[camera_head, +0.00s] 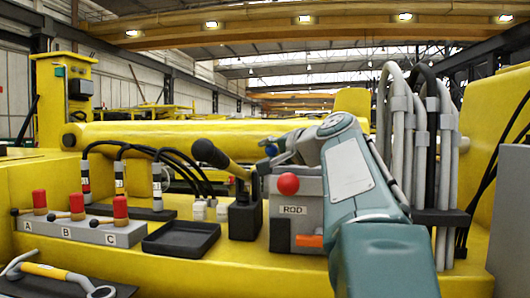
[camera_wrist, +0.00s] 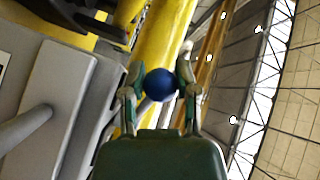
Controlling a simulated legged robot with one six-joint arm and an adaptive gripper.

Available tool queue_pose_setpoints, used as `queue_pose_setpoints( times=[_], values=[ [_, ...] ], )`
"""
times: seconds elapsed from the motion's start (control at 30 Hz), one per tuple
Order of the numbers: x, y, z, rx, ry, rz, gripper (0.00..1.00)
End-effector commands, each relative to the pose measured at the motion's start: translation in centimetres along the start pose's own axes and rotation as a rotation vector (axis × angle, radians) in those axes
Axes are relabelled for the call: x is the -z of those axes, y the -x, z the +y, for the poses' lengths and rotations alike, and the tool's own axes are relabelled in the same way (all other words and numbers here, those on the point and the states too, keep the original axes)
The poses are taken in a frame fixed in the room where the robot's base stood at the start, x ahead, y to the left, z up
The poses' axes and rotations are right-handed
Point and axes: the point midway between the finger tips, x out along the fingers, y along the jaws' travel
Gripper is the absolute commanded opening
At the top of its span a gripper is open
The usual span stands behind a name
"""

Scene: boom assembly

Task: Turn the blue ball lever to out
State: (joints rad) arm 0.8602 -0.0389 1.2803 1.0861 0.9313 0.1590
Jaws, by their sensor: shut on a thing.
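The blue ball (camera_wrist: 160,84) of the lever sits between the two fingers of my gripper (camera_wrist: 160,82) in the wrist view, with a finger touching it on each side. In the head view the blue ball (camera_head: 271,149) shows small at the tip of my gripper (camera_head: 275,152), above the grey box marked ROD (camera_head: 310,190). My gripper is shut on the ball. The lever's shaft and any "out" marking are hidden or too small to tell.
A red ball (camera_head: 288,184) is on the box's front, with an orange handle (camera_head: 309,241) below. A black lever (camera_head: 220,160) stands close left. A black tray (camera_head: 181,238) and red-topped valves A, B, C (camera_head: 78,206) lie further left. Hoses (camera_head: 420,130) rise at right.

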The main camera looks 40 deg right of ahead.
Motion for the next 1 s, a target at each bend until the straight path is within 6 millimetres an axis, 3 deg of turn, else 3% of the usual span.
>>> queue_pose_setpoints(
  times=[0.1, 0.13, 0.17, 0.57, 1.0],
  values=[
    [0.4, 0.2, 0.0, 0.000, 0.002, 0.014, 0.00],
    [0.4, 0.2, 0.0, 0.000, 0.002, 0.014, 0.52],
    [0.3, 0.2, 0.0, 0.000, 0.002, 0.013, 0.55],
    [-0.3, 0.6, -0.3, -0.001, 0.005, 0.008, 0.55],
    [0.1, 8.8, 0.1, -0.003, 0.003, 0.013, 0.55]
  ],
)
